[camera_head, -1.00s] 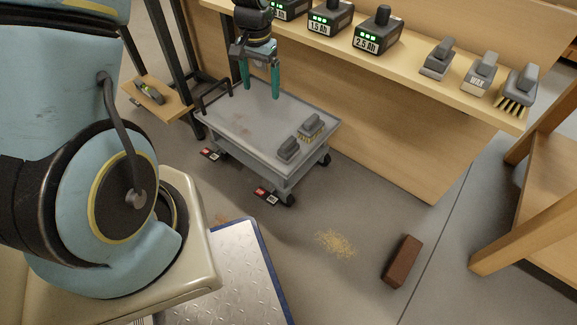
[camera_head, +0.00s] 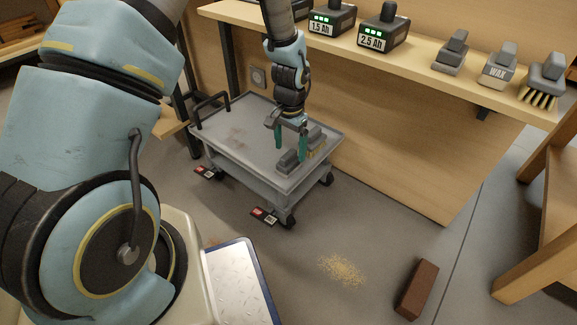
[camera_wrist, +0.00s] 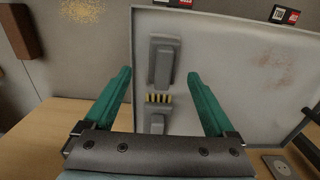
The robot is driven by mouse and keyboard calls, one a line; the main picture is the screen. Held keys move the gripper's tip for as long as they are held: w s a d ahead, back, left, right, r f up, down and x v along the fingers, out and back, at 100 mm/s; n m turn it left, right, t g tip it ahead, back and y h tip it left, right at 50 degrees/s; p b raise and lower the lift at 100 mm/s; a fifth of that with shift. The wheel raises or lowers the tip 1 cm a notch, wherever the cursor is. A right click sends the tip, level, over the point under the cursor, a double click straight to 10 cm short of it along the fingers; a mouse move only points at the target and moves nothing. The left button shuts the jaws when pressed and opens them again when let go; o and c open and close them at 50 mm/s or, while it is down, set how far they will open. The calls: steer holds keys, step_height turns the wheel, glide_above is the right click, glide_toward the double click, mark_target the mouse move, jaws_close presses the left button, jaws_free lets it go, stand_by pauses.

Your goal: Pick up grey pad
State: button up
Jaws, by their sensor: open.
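The grey pad (camera_head: 288,163), a block with a raised grip, lies on the top of the grey cart (camera_head: 235,139), near its front right corner. In the wrist view the pad (camera_wrist: 163,62) appears between my fingertips, beyond them. Beside it on the cart is a similar grey brush with yellow bristles (camera_head: 318,147), which also shows in the wrist view (camera_wrist: 158,101). My gripper (camera_head: 290,154) has green fingers, is open and empty, and points down over this end of the cart. In the head view its fingers partly cover the pad and brush. Contact with the pad cannot be told.
A wooden shelf (camera_head: 420,72) behind the cart bears batteries (camera_head: 382,30), another grey pad (camera_head: 451,55), a WAX pad (camera_head: 498,67) and a brush (camera_head: 543,82). A brick (camera_head: 416,288) and spilled grains (camera_head: 341,270) are on the floor. The cart's left half is clear.

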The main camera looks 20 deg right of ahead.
mark_target(289, 154)
steer(key=f+b, duration=0.1)
steer(key=f, duration=0.1)
steer(key=f+b, duration=0.1)
steer(key=f, duration=0.1)
steer(key=shift+w+a+f, duration=0.15)
steer(key=shift+w+f, duration=0.05)
steer(key=shift+f, duration=0.2)
steer(key=shift+c, duration=0.2)
jaws_close()
steer(key=shift+r, duration=0.1)
step_height(289, 154, up, 10)
steer(key=p, duration=0.3)
steer(key=shift+p, duration=0.35)
